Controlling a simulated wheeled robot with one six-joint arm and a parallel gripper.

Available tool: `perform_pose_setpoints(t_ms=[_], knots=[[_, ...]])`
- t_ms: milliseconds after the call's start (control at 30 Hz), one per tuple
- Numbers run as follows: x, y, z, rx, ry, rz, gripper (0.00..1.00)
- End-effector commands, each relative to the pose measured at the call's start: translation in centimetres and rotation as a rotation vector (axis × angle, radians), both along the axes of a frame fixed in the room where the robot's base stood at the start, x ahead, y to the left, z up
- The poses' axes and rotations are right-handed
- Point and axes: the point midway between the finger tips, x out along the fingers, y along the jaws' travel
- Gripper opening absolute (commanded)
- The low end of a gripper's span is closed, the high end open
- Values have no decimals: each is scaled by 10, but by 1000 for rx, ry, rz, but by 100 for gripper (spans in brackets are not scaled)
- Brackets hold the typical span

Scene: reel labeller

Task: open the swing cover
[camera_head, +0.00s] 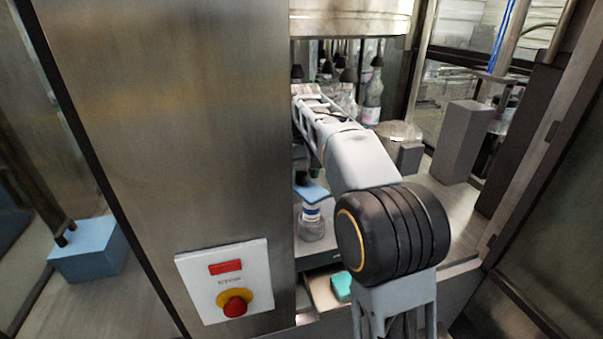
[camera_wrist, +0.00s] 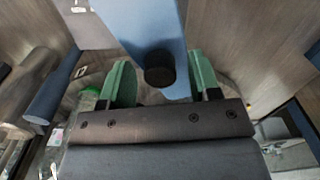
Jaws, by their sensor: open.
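In the wrist view a blue panel (camera_wrist: 142,25) with a round black knob (camera_wrist: 160,68) fills the upper middle; it looks like the swing cover. My gripper (camera_wrist: 160,62) is open, its two green fingers on either side of the knob, with visible gaps between each finger and the knob. I cannot tell how far the knob reaches between the fingers in depth. In the head view my arm reaches into the machine opening, and the steel panel and my arm hide the gripper. A small blue plate (camera_head: 312,191) shows beside my arm; I cannot tell if it is the same panel.
A wide steel panel (camera_head: 180,130) with a red stop button (camera_head: 235,306) stands left of my arm. A bottle (camera_head: 311,224) stands close to my arm, another (camera_head: 373,95) farther back. A teal block (camera_head: 341,286) lies low in front. A grey block (camera_head: 462,142) stands right.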

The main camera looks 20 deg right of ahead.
Motion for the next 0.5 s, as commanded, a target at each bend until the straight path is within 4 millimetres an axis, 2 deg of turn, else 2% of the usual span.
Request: perform_pose_setpoints(t_ms=[200,500], knots=[[0,0,0,0,0,0,55],[0,0,0,0,0,0,26]])
